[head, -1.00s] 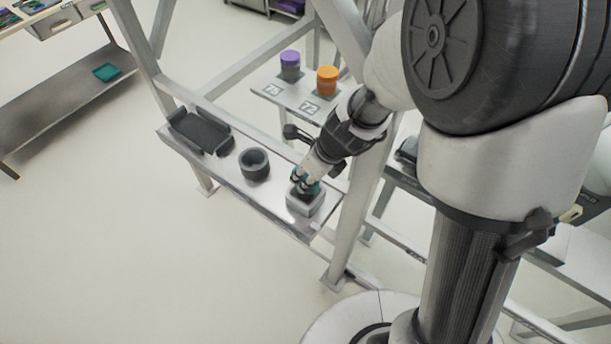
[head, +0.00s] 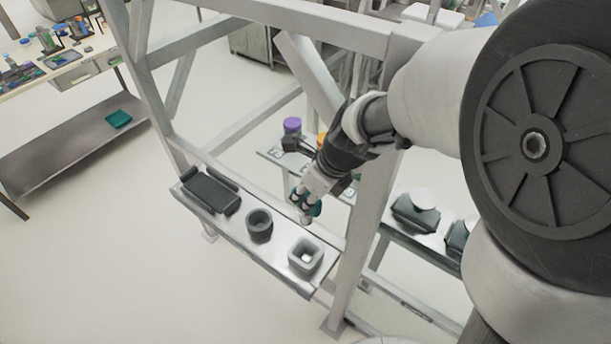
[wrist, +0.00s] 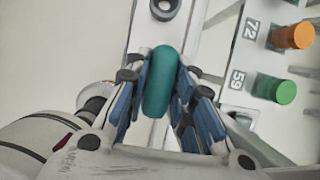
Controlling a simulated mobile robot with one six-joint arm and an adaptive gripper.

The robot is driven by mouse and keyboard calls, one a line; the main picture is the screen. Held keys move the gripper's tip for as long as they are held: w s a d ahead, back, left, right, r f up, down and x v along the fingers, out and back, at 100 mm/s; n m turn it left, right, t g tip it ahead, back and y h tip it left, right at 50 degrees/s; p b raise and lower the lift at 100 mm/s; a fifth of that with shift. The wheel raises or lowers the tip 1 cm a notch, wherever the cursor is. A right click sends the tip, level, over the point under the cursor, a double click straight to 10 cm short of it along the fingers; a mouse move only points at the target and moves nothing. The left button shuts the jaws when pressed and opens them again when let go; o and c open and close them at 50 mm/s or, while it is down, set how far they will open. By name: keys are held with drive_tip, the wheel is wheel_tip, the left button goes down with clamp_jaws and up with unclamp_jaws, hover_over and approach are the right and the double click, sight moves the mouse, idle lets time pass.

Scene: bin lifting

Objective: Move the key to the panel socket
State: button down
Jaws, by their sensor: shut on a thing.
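My gripper (head: 304,208) is shut on a teal, rounded piece, which I take for the key (wrist: 159,82). In the wrist view the key stands between the two finger pads. In the head view it is partly hidden by the fingers, above and behind a light square holder (head: 318,262) on the narrow shelf and apart from it. I cannot tell which thing is the panel socket.
A dark tray (head: 211,193) lies at the left end of the narrow shelf (head: 240,247). Frame posts (head: 358,255) stand close to my arm. Behind, a labelled rack carries purple-capped (head: 292,125) and orange-capped (wrist: 293,36) containers; a green-capped one (wrist: 275,88) shows in the wrist view.

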drive_tip(key=shift+r, duration=0.2)
drive_tip(key=shift+r+p, duration=2.85)
drive_tip(key=shift+p, duration=0.6)
